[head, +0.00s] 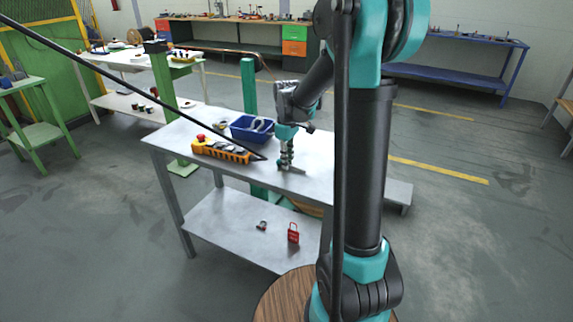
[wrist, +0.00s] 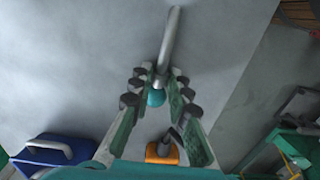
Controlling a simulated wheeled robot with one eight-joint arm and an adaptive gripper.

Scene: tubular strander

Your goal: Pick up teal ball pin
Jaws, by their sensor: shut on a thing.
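The teal ball pin has a teal ball end (wrist: 155,97) and a long grey shaft (wrist: 170,40). In the wrist view the ball end lies between the fingers of my gripper (wrist: 160,76), which are shut on the pin near the ball. The shaft points away past the fingertips over the grey tabletop. In the head view my gripper (head: 287,166) is low at the right part of the metal table (head: 230,176). The pin is too small to make out clearly there. I cannot tell whether it still touches the table.
On the table are an orange pendant (head: 222,151) with a red button, and a blue bin (head: 243,135) holding a grey part. The bin also shows in the wrist view (wrist: 45,155). A red padlock-like item (head: 293,234) lies on the lower shelf. A green post (head: 249,88) stands behind.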

